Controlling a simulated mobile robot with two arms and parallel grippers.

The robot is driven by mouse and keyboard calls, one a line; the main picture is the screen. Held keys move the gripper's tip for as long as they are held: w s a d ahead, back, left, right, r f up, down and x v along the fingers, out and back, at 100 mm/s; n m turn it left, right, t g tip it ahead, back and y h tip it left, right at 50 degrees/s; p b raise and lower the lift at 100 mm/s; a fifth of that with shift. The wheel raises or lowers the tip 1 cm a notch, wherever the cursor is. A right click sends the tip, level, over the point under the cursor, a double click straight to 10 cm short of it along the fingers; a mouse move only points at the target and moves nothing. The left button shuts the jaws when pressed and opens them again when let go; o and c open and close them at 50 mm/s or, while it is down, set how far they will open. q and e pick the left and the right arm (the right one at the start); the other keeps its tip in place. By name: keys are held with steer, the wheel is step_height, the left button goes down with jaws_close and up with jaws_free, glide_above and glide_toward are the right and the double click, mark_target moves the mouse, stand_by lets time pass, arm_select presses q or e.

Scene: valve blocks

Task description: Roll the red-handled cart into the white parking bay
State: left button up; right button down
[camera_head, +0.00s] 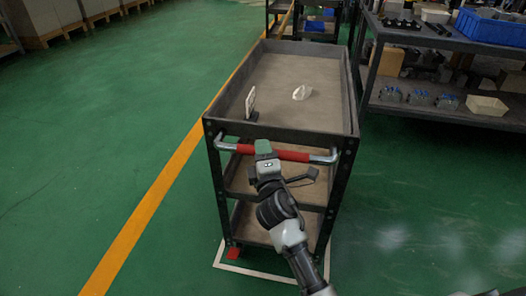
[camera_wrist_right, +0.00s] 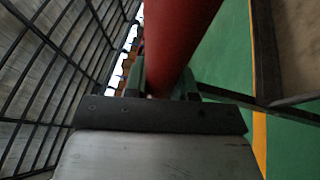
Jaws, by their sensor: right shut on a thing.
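The cart (camera_head: 285,134) is a dark three-shelf trolley with a red handle (camera_head: 292,155) across its near end. My right gripper (camera_head: 264,152) is shut on the red handle, left of its middle. In the right wrist view the red handle (camera_wrist_right: 178,40) runs between the fingers. The white parking bay outline (camera_head: 255,272) shows on the floor around the cart's near lower end. The rest of the bay is hidden by the cart and my arm. My left gripper is not in view.
A shelf table (camera_head: 440,118) with bins stands at right. An orange floor line (camera_head: 150,200) runs left of the cart. The floor at left is clear.

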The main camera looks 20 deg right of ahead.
steer(key=c, duration=0.9)
jaws_free()
arm_select(q)
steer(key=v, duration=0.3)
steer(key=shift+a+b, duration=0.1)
steer(key=shift+b, duration=0.3)
arm_select(e)
steer(key=v, duration=1)
steer(key=shift+s, duration=0.4)
